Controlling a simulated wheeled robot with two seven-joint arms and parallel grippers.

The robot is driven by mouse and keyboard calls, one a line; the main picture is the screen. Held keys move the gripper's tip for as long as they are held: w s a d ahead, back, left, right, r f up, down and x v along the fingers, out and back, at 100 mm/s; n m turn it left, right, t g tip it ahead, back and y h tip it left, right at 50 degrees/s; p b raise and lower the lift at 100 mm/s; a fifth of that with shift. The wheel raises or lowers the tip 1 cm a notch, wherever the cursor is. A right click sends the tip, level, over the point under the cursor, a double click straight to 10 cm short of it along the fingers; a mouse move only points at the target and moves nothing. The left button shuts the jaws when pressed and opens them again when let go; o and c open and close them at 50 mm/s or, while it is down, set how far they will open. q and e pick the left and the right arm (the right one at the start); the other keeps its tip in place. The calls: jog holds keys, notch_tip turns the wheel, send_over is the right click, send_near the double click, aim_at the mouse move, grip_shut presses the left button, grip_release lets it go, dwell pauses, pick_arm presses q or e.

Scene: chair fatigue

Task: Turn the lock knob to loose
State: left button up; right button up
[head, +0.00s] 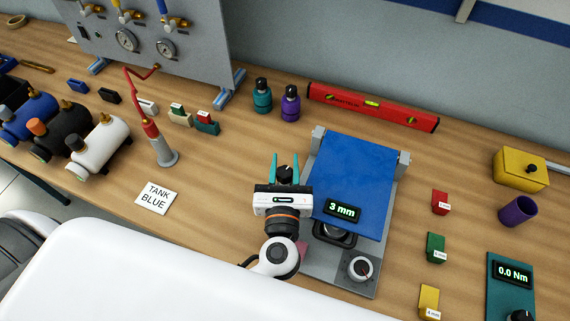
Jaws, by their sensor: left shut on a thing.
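The black lock knob (285,173) has a pale pointer mark and is beside the left edge of the blue-plated fixture (356,178). My left gripper (285,168) reaches it from the front, with its two teal fingers on either side, shut on the knob. The gripper's body hides the lower part of the knob and its mount. Any loose or lock marking is too small to read or hidden. A display on the fixture (342,210) reads 3 mm. My right gripper is not in view.
A second dial knob (360,268) is at the fixture's front right. Red, green and yellow blocks (436,247) stand to the right. A TANK BLUE card (156,197) lies left on clear wood.

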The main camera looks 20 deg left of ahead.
pick_arm(q)
jog(key=shift+r, duration=0.1)
jog(key=o, duration=1)
jog(key=shift+s+d+f, duration=0.1)
jog(key=shift+s+f, duration=0.1)
jog(key=shift+b+v, duration=2)
jog(key=shift+v, duration=3.75)
jog(key=shift+r, duration=0.1)
jog(key=shift+c, duration=0.2)
